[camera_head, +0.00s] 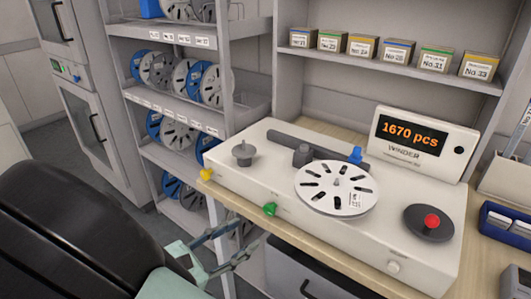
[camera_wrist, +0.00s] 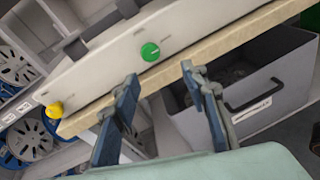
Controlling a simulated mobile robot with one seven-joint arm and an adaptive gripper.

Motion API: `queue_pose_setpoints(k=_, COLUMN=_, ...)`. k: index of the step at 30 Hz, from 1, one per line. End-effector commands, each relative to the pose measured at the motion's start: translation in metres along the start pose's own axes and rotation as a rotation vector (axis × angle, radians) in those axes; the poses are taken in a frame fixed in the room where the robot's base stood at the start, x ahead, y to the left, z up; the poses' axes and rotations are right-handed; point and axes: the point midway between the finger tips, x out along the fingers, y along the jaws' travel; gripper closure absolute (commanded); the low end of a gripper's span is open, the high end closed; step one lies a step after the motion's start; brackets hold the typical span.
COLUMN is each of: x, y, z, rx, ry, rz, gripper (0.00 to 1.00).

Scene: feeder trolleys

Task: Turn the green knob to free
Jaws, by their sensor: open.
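The green knob (camera_head: 270,209) sits on the front face of the white winder (camera_head: 325,226). In the wrist view the green knob (camera_wrist: 150,52) shows face on as a round disc with a pale mark across it. My gripper (camera_head: 220,249) is open and empty, in front of the winder and below and left of the knob in the head view. In the wrist view my gripper's fingertips (camera_wrist: 159,72) are spread apart, with the knob just beyond and above the left one. No contact shows. I cannot read any label by the knob.
A yellow knob (camera_head: 206,174) is at the winder's left end. A white reel (camera_head: 337,188), a red-topped dial (camera_head: 431,222) and a display (camera_head: 411,137) reading 1670 pcs are on top. The table edge (camera_wrist: 175,70) and a grey drawer (camera_wrist: 240,100) lie below. A reel shelf stands left.

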Motion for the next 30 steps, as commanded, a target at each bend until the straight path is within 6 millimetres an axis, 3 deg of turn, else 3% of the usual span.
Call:
queue_pose_setpoints(k=6, x=-0.028, y=-0.004, z=-0.007, rx=-0.213, ry=-0.152, rz=0.133, gripper=0.6)
queue_pose_setpoints(k=10, x=-0.025, y=-0.003, z=-0.006, rx=-0.238, ry=-0.173, rz=0.146, gripper=0.6)
queue_pose_setpoints(k=24, x=0.055, y=0.009, z=0.006, rx=-0.234, ry=-0.17, rz=0.141, gripper=0.6)
queue_pose_setpoints(k=30, x=0.072, y=0.012, z=0.009, rx=-0.233, ry=-0.168, rz=0.143, gripper=0.6)
